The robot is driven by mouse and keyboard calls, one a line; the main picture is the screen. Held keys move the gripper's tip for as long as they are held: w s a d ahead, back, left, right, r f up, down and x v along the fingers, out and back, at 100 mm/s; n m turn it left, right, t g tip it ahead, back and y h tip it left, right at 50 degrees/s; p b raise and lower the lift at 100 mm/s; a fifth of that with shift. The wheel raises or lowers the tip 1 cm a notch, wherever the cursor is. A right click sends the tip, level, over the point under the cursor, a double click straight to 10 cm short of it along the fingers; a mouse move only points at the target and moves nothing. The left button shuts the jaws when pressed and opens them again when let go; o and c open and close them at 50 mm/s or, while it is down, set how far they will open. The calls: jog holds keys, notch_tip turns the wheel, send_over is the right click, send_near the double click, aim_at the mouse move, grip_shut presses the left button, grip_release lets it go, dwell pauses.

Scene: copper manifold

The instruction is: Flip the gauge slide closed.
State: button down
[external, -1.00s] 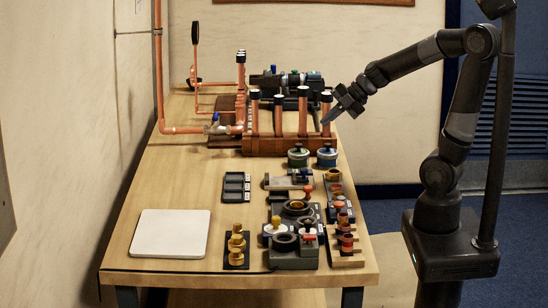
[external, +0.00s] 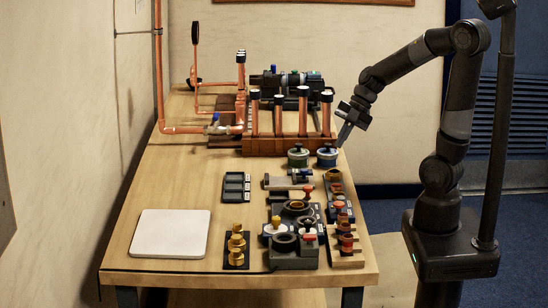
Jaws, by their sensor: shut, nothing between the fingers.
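My gripper (external: 342,141) is shut and empty, pointing down at the right edge of the table, just right of the blue-lidded round pot (external: 327,156). A small gap or slight overlap in the picture lies between its tips and the pot; I cannot tell if they touch. A flat grey metal piece (external: 283,183) lies on the table in front of the pots and looks like the gauge with its slide. It is too small to tell how its slide stands. My gripper is behind it and to its right, apart from it.
The copper pipe manifold on a red-brown block (external: 262,146) stands behind the pots. A green-lidded pot (external: 298,157), a dark tray (external: 236,187) and a wooden rack (external: 347,259) of fittings stand nearby. A white board (external: 171,233) lies front left.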

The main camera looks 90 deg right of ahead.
aim_at(297, 178)
jog(key=x, duration=0.8)
jog(key=shift+a+f, duration=0.1)
jog(key=shift+f, duration=0.05)
jog(key=shift+w+d+f, duration=0.1)
jog(key=shift+w+d, duration=0.05)
jog(key=shift+w, duration=0.45)
jog(key=shift+w+d, duration=0.1)
jog(key=shift+w, duration=0.55)
jog(key=shift+w+d+f, duration=0.1)
jog(key=shift+w+d, duration=0.05)
jog(key=shift+w, duration=0.6)
jog(key=shift+w, duration=2.8)
